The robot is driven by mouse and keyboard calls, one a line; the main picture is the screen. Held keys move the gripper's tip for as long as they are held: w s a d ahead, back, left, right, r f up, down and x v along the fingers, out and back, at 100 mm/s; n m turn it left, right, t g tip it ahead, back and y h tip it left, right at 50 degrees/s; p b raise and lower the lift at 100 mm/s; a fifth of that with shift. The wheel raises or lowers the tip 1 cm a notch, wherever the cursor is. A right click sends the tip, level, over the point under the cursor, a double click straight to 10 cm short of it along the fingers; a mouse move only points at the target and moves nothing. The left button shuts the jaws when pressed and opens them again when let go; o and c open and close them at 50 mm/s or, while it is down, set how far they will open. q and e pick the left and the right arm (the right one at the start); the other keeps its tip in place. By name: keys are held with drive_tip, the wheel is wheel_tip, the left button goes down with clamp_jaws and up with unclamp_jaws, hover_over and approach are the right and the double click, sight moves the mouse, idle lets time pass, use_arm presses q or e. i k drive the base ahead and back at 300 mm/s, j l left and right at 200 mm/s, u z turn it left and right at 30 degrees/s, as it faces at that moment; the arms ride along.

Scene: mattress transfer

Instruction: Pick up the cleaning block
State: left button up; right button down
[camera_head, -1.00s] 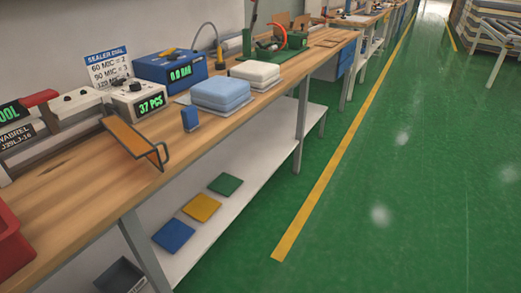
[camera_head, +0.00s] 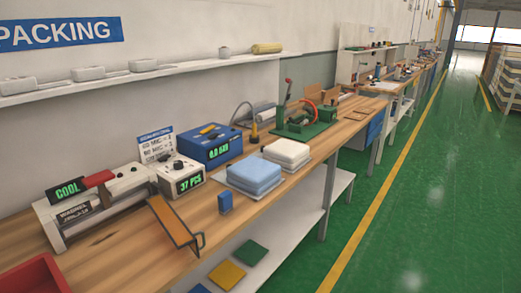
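A small upright blue block (camera_head: 225,202), which looks like the cleaning block, stands on the wooden workbench (camera_head: 120,262) near its front edge. An orange tray-like plate (camera_head: 173,221) with a dark wire frame is to its left. A folded light blue stack (camera_head: 254,172) lies on a thin plate behind it to the right. Neither of my grippers shows in the view.
A sealer (camera_head: 98,207), a counter box (camera_head: 182,178) and a blue gauge box (camera_head: 209,148) line the back. A white folded stack (camera_head: 287,152) and a green fixture (camera_head: 303,125) stand farther right. A red bin (camera_head: 38,276) is at lower left. The green aisle floor (camera_head: 430,190) is clear.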

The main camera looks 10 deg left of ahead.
sight(225, 200)
drive_tip(key=i+l, duration=0.35)
drive_tip(key=i, duration=0.2)
drive_tip(key=i+l+u, duration=0.7)
drive_tip(key=u, duration=1.3)
